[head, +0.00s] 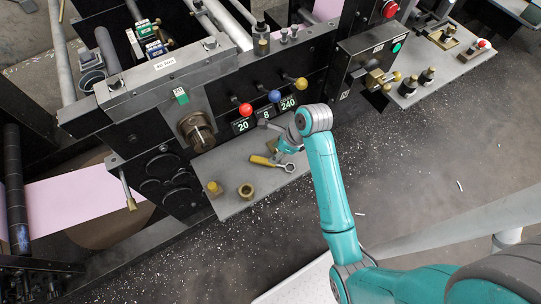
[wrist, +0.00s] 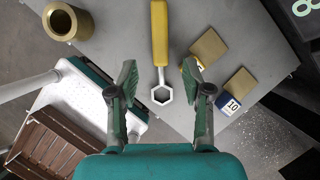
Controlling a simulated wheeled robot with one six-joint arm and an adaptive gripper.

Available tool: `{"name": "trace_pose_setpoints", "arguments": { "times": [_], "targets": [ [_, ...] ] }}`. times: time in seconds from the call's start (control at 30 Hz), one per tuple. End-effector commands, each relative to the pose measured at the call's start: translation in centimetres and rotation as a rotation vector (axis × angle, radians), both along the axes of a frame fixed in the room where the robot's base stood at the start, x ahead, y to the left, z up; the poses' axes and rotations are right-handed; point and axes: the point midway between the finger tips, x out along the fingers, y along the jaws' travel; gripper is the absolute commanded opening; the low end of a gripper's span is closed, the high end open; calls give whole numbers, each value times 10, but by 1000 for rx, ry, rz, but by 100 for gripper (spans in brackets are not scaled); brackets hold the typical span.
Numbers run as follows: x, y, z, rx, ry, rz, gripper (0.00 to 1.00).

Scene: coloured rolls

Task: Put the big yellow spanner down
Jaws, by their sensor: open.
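The big yellow spanner (head: 263,161) has a yellow handle and a bare metal ring end. It appears to lie flat on the grey shelf (head: 228,166) of the machine. In the wrist view the spanner (wrist: 159,35) points its hexagonal ring end toward me. My gripper (wrist: 159,76) is open, its two fingers apart on either side of the spanner's line, with nothing held between them. In the head view my gripper (head: 284,145) is over the shelf beside the spanner, partly hidden by my arm.
A brass nut (head: 245,190) and another brass piece (head: 214,188) stand near the shelf's front left. The wrist view shows brass blocks (wrist: 208,47), one with a blue "10" label (wrist: 231,105). Red, blue and yellow knobs (head: 274,96) stick out behind the shelf.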

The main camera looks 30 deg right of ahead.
Motion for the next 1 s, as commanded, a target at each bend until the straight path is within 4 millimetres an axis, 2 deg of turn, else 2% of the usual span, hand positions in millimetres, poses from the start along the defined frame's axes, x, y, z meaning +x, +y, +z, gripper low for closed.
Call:
{"name": "trace_pose_setpoints", "arguments": {
  "times": [0.1,0.23,0.6,0.77,1.0],
  "targets": [
    [-5,-6,19,-1,-3,-1,49],
    [-9,-10,32,-1,-1,-2,49],
    [-12,-12,39,-1,1,0,49],
    [-19,-6,28,-23,-35,40,49],
    [-56,19,-14,-185,-241,263,49]
  ]
}}
